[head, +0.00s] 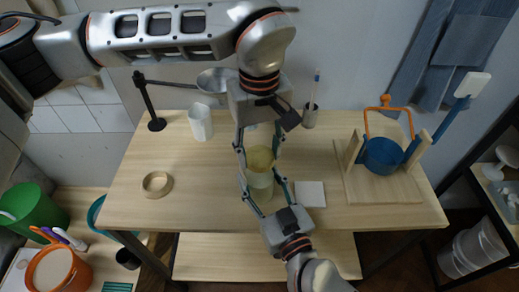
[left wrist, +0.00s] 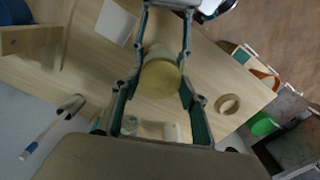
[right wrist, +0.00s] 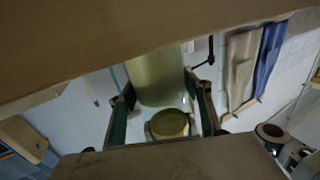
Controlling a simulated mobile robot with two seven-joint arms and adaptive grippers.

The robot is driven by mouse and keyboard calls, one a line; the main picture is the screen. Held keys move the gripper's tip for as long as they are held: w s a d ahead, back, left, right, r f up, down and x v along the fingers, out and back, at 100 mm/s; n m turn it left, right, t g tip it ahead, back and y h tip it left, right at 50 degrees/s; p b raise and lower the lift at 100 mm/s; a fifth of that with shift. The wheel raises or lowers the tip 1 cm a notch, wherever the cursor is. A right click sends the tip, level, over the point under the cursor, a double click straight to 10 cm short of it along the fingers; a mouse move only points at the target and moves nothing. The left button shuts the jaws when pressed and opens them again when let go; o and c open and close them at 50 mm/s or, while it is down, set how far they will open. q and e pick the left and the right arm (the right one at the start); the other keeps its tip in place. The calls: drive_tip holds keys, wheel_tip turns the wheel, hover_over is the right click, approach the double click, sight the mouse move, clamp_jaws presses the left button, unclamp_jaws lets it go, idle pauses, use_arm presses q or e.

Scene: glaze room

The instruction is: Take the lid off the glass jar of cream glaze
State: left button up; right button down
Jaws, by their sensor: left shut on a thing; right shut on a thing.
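The glass jar of cream glaze (head: 259,182) stands upright near the front middle of the table. Its round yellowish lid (head: 260,158) is at its top; it also shows in the left wrist view (left wrist: 160,79). My left gripper (head: 259,166) comes from above, shut on the lid with a finger on each side. My right gripper (head: 263,186) comes from the front edge, shut on the jar's body. The jar body fills the middle of the right wrist view (right wrist: 155,82). I cannot tell whether there is a gap between lid and jar.
A tan ring (head: 157,184) lies left; a white tile (head: 310,194) lies close right of the jar. A white jug (head: 200,123) and a brush cup (head: 310,116) stand behind. A wooden stand with a blue pot (head: 383,156) is at right. The front left of the table is clear.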

use_arm(q)
drive_tip(key=n, duration=0.6)
drive_tip(key=shift+n, duration=0.4)
drive_tip(key=n, duration=0.6)
drive_tip(key=shift+n, duration=0.4)
drive_tip(key=n, duration=0.6)
drive_tip(key=shift+n, duration=0.4)
drive_tip(key=n, duration=1.5)
drive_tip(key=shift+r+n, duration=0.1)
drive_tip(key=shift+n, duration=0.3)
drive_tip(key=n, duration=0.9)
